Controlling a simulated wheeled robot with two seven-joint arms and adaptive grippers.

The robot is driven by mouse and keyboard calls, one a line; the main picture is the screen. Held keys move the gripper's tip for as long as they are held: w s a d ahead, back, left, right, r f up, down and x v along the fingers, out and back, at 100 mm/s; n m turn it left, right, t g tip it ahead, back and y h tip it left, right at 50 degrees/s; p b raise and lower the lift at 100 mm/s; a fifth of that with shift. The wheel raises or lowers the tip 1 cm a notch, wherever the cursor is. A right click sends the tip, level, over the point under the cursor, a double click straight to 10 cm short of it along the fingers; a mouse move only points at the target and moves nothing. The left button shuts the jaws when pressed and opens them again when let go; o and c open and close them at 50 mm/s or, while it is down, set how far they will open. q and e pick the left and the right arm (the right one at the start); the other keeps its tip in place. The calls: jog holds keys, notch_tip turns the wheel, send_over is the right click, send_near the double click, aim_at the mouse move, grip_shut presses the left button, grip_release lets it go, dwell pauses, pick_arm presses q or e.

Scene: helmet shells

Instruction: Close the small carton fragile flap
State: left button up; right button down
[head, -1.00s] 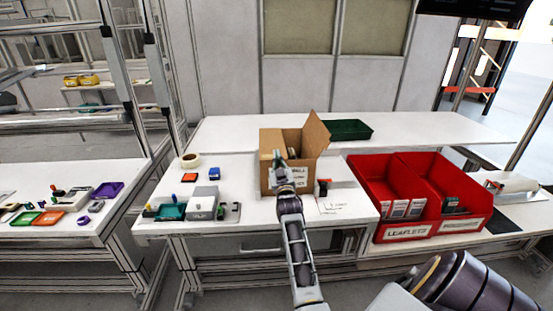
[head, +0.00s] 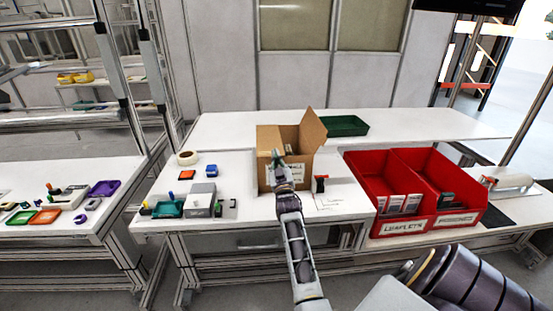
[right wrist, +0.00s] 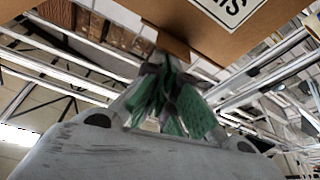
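The small carton (head: 266,179) stands open on the white table, with a label on its front face. A flap (head: 314,131) stands up on its right side, and the left side (head: 268,140) also rises beside the opening. I cannot tell which flap is the fragile one. My right gripper (head: 277,156) is at the carton's front, near the top edge. In the right wrist view the green-padded fingers (right wrist: 168,68) come together, with a small brown flap piece (right wrist: 173,45) just beyond the tips. Contact is unclear. My left gripper is out of view.
Two red bins (head: 405,228) stand right of the carton, and a green tray (head: 345,126) lies behind it. Tape (head: 187,158) and several small items lie left. The table between them and the carton is clear.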

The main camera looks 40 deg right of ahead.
notch_tip(320, 180, up, 10)
dwell(0.7)
dwell(0.6)
